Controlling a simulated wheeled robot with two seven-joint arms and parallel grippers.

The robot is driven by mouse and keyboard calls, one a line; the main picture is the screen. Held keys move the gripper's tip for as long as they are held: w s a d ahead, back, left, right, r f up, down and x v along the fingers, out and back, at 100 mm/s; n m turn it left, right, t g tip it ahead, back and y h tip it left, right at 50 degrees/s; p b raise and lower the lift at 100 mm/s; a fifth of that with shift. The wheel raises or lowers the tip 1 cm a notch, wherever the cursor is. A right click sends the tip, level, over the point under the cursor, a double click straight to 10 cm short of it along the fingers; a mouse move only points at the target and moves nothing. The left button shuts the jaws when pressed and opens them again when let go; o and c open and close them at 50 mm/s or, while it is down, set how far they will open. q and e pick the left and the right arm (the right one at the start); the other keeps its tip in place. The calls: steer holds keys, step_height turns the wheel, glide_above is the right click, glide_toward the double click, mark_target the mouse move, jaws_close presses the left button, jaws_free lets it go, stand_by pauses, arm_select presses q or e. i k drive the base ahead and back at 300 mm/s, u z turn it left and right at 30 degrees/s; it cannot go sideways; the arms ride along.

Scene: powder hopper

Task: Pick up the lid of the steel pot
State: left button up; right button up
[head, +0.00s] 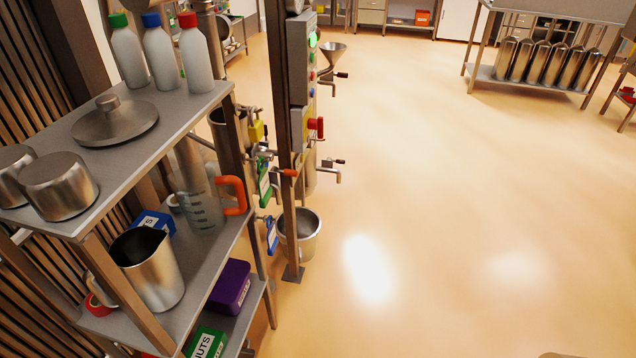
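A round steel lid (115,121) with a small knob on top lies flat on the top shelf of the rack at the left. It lies apart from the things around it. Two steel pots or canisters, one of them whole in view (60,186), stand on the same shelf nearer to me, at the left edge. I cannot tell which vessel is the steel pot that the lid belongs to. Neither of my grippers shows in the head view.
Bottles with green, blue and red caps (194,58) stand behind the lid. Lower shelves hold a steel jug (148,270), a measuring jug with orange handle (201,205) and a purple box (230,287). A valve post and bucket (300,236) stand right of the rack. The floor further right is clear.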

mark_target(114, 121)
steer(key=z, duration=0.85)
steer(key=i, duration=1.2)
steer(key=z, duration=1.1)
steer(key=i, duration=0.6)
steer(key=u, duration=3.55)
